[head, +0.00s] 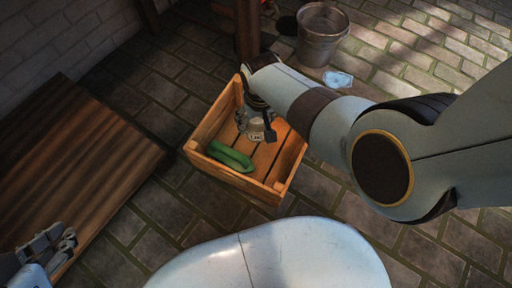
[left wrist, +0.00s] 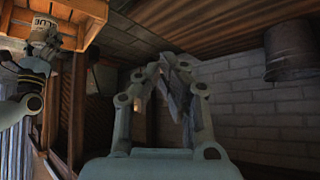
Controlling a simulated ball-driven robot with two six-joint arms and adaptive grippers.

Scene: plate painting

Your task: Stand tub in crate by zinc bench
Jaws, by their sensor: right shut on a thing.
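The wooden crate (head: 204,122) stands on the paved floor in the middle of the head view. A green long object (head: 231,157) lies inside it at the near left. My right gripper (head: 262,130) reaches down into the crate area and is shut on a tub, mostly hidden there by the gripper. In the left wrist view the pale tub (left wrist: 44,28) shows a "GLUE" label beside the crate's slats (left wrist: 82,12). I cannot tell whether it touches the crate floor. My left gripper (head: 62,243) is at the lower left, empty, its fingers drawn together in the left wrist view (left wrist: 170,66).
A wooden top (head: 80,165) fills the left side. A metal bucket (head: 321,42) stands behind the crate, with a small pale flat thing (head: 338,79) on the floor near it. A wooden post (head: 247,30) rises behind the crate. Paving at right is largely clear.

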